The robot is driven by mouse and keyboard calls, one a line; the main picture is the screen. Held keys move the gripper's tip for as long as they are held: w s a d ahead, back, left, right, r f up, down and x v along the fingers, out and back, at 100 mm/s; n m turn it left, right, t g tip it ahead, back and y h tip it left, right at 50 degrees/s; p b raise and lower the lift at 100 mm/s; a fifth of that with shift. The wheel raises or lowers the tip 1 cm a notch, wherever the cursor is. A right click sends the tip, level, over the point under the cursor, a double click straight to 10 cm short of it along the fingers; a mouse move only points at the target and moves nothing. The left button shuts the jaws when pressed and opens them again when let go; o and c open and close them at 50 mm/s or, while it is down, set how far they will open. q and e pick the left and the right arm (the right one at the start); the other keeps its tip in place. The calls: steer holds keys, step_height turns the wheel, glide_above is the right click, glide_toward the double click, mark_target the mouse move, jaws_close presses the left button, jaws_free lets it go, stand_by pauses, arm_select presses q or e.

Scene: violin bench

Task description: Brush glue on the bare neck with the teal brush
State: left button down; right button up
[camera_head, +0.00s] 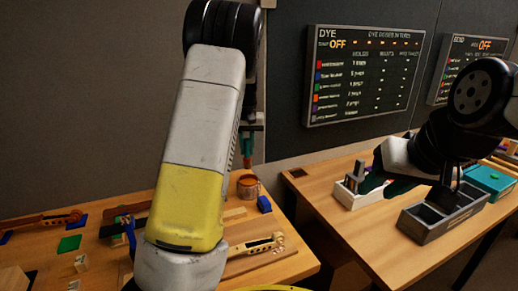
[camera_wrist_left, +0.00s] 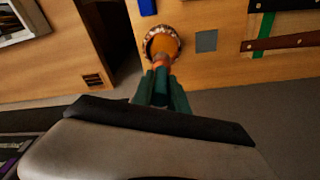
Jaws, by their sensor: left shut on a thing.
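My left gripper (camera_wrist_left: 160,88) is shut on the teal brush (camera_head: 247,146), whose handle is mostly hidden by the fingers. The brush's brownish lower end (camera_wrist_left: 161,60) points down at the glue pot (camera_head: 248,186). In the left wrist view the pot (camera_wrist_left: 150,38) shows a pale rim and orange inside; I cannot tell whether the brush touches the glue. A light wooden neck (camera_head: 258,245) lies on a board at the front of the left table, partly behind my left arm. My right gripper (camera_head: 373,183) is over the right table by a white box; its jaws are unclear.
Another wooden neck (camera_head: 55,219) lies at the far left near a green square (camera_head: 69,244). A blue block (camera_head: 264,204) stands close to the pot. The right table holds the white box (camera_head: 357,198), a grey divided tray (camera_head: 443,222) and a teal box (camera_head: 490,181). A gap separates the tables.

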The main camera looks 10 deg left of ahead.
mark_target(248, 165)
arm_select(q)
steer(key=shift+d+f, duration=0.1)
steer(key=shift+f, duration=2.9)
steer(key=shift+f, duration=0.55)
steer(key=shift+r, duration=3.55)
